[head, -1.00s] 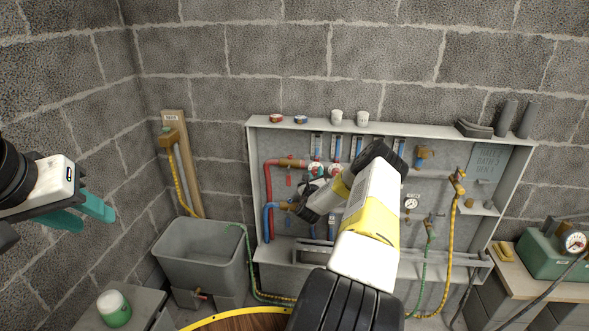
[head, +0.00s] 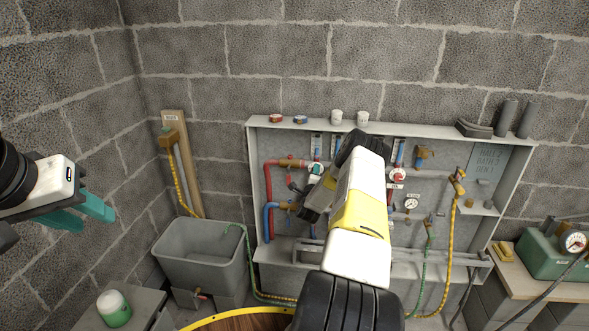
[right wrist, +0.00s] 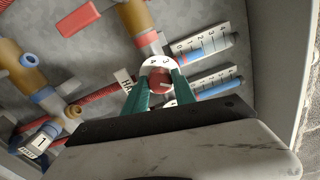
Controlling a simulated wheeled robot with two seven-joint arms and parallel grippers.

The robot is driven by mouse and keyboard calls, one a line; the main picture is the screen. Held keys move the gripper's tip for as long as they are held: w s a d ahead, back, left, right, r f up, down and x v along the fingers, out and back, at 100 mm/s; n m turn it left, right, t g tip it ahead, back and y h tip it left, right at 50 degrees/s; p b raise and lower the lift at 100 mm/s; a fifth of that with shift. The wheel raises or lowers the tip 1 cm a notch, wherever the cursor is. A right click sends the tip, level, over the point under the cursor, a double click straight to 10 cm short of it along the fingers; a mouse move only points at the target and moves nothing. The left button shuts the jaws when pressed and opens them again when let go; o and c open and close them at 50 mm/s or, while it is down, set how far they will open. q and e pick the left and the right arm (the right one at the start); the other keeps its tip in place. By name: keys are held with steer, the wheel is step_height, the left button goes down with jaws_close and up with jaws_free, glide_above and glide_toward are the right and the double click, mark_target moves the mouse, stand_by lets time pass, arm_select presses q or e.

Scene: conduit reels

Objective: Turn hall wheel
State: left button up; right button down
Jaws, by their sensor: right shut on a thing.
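A small red wheel (right wrist: 158,76) with a white numbered rim sits on a brown pipe in the right wrist view. A tag beside it starts with "HA"; the rest is hidden. The teal fingers of my right gripper (right wrist: 158,88) are on both sides of the wheel and shut on it. In the head view the right gripper (head: 316,172) is at the panel's left part, with its arm covering the panel's middle. My left gripper (head: 90,214) is empty at the far left, its teal fingers apart, away from the panel.
Another red-and-white wheel (head: 397,175) is right of my right arm. The panel (head: 258,150) holds red and blue pipes, gauges and hoses. Cups stand on its top shelf. A grey sink (head: 200,255) is at left, and a green box with a gauge (head: 550,258) at right.

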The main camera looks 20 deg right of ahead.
steer(key=n, duration=2.5)
steer(key=shift+a+f, duration=0.1)
steer(key=shift+f, duration=0.05)
steer(key=shift+n, duration=0.3)
steer(key=c, duration=1)
jaws_free()
steer(key=shift+s, duration=0.1)
